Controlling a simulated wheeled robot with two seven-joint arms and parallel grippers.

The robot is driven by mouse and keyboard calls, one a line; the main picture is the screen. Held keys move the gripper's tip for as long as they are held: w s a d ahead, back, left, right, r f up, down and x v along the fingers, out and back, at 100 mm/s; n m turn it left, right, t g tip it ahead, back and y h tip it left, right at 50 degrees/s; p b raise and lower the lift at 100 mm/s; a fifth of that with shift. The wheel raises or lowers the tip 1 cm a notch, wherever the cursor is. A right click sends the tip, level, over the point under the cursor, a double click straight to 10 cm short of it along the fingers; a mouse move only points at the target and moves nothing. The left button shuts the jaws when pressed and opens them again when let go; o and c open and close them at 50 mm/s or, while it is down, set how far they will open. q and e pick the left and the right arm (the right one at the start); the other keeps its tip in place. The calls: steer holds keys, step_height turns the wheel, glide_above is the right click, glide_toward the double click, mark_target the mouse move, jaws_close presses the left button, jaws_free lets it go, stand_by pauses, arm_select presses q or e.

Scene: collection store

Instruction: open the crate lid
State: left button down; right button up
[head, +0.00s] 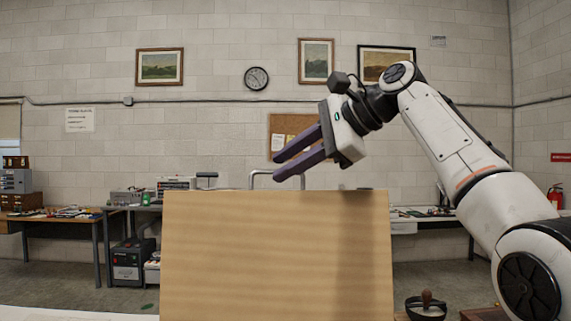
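A broad, flat tan panel (270,255), which looks like the crate lid, stands up in the lower middle of the head view with its plain face toward me. Its bottom edge and the crate body are not visible, so I cannot tell how far it is tilted. My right gripper (275,167) hangs just above the panel's top edge, pointing left and slightly down. My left gripper is not in view.
A dark round object with a knob (426,303) sits at the lower right beside the panel. Work tables with equipment (60,215) stand along the back wall. A fire extinguisher (555,196) is at the far right. A white surface (70,313) shows at the lower left.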

steer(key=b+v, duration=0.2)
steer(key=v, duration=0.8)
steer(key=shift+f, duration=0.1)
